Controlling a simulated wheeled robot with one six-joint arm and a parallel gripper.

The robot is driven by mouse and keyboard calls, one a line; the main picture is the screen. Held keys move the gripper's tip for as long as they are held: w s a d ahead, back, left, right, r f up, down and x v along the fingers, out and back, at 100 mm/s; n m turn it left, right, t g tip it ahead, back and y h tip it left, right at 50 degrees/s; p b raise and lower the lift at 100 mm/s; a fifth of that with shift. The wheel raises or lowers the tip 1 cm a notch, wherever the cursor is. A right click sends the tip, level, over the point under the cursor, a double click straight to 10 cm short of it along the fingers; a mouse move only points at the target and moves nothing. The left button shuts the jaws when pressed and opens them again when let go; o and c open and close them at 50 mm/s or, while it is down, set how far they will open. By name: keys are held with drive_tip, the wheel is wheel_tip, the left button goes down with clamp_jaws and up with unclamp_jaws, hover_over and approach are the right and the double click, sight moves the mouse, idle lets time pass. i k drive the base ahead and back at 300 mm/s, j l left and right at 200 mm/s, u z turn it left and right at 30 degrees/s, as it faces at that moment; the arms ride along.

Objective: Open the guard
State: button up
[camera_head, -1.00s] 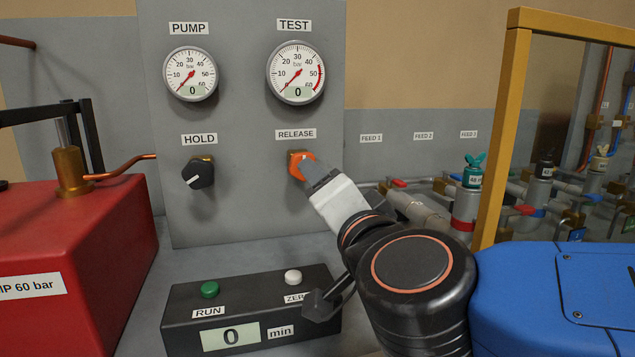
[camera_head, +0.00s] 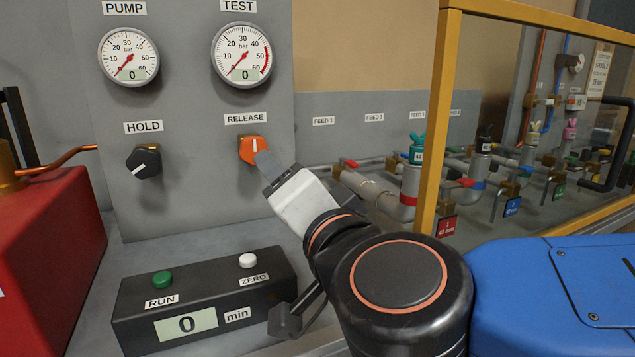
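The guard (camera_head: 436,130) is a yellow-framed clear panel on the right, standing in front of pipes and valves. A black bar handle (camera_head: 614,150) shows on it at the right edge. My gripper (camera_head: 262,160) is at the orange RELEASE knob (camera_head: 252,149) on the grey panel, well left of the guard. Its grey tip overlaps or lies just in front of the knob's lower right; I cannot tell if they touch. The finger opening is hidden by the viewing angle.
A red pump (camera_head: 45,245) stands at left. The HOLD knob (camera_head: 143,162) and two gauges, both reading 0, are on the panel. Pipes (camera_head: 375,190) run behind the guard.

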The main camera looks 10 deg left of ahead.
sight(450, 19)
drive_tip(key=k+l, duration=0.75)
drive_tip(key=k, duration=0.1)
